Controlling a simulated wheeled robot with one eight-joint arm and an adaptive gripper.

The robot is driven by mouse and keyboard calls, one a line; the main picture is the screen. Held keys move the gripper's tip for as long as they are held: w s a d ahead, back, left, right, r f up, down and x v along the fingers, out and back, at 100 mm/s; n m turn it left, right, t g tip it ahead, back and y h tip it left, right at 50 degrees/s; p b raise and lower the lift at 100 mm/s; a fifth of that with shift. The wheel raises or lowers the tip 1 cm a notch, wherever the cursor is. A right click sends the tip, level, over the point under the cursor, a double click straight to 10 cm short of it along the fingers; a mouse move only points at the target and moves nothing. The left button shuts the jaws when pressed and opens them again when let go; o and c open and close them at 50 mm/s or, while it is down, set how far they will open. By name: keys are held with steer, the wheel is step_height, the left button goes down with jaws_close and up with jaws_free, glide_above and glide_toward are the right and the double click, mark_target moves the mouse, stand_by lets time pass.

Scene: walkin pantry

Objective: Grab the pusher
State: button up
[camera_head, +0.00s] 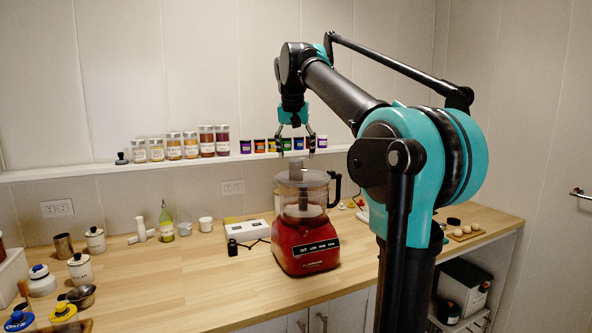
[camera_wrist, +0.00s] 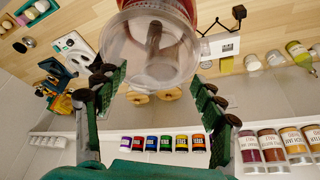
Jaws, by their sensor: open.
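A red food processor (camera_head: 306,243) with a clear bowl stands on the wooden counter. The pusher (camera_head: 296,167) looks like a grey cylinder upright in the feed tube on top of the bowl. My gripper (camera_head: 296,150) is open and empty, pointing down just above the pusher, with its fingers apart on either side of the pusher's line. I cannot tell the exact gap between fingertips and pusher.
A wall shelf (camera_head: 90,172) with spice jars (camera_head: 207,141) and small coloured jars (camera_head: 259,145) runs close behind my gripper. The processor's black handle (camera_head: 335,188) is at its right. A white box (camera_head: 248,229) and bottle (camera_head: 166,224) stand left.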

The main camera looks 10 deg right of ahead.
mark_target(296, 163)
steer(key=x, duration=0.5)
steer(key=shift+w+a, duration=0.1)
steer(key=c, duration=1.3)
